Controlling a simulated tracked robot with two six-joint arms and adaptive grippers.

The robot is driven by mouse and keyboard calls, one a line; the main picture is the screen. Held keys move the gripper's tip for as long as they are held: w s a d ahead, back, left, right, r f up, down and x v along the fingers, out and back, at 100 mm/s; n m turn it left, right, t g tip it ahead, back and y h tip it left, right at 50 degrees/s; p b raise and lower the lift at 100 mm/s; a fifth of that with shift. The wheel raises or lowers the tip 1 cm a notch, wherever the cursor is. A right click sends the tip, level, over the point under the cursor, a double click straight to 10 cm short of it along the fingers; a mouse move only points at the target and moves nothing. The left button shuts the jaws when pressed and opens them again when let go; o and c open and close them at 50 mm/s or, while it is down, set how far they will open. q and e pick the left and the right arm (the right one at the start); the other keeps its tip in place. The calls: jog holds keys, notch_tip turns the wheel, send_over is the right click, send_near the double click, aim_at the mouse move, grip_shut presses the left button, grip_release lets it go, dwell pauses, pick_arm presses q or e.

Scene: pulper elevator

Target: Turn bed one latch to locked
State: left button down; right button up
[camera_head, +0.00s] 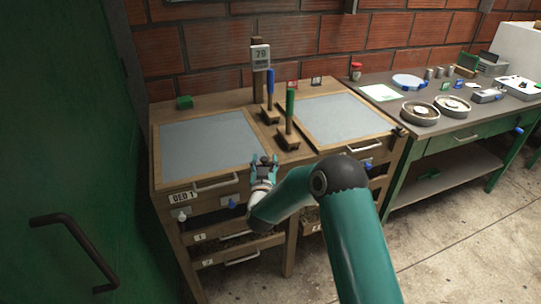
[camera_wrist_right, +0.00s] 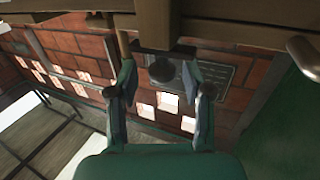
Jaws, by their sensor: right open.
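The wooden stand holds two grey screen beds; the left bed (camera_head: 215,142) has a "BED 1" plate (camera_head: 183,197) on its front. A small blue piece (camera_head: 229,203) that may be the bed one latch sits under the front handle, and a small white piece (camera_head: 181,215) hangs below the plate. I cannot tell the latch's setting. My right gripper (camera_head: 263,162) is open and appears empty near the bed's front right corner, right of the blue piece. In the right wrist view its spread fingers (camera_wrist_right: 160,90) show, with a dark round knob (camera_wrist_right: 162,70) between them in the picture. My left gripper is not in view.
The right bed (camera_head: 345,118) has its own handle and blue piece (camera_head: 368,165). Blue (camera_head: 270,88) and green (camera_head: 290,108) upright levers stand between the beds. Drawers (camera_head: 237,245) lie below. A green door (camera_head: 60,130) stands at left; a side table (camera_head: 455,128) holds dishes.

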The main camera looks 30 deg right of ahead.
jog(key=shift+w+d, duration=0.3)
jog(key=shift+w, duration=0.1)
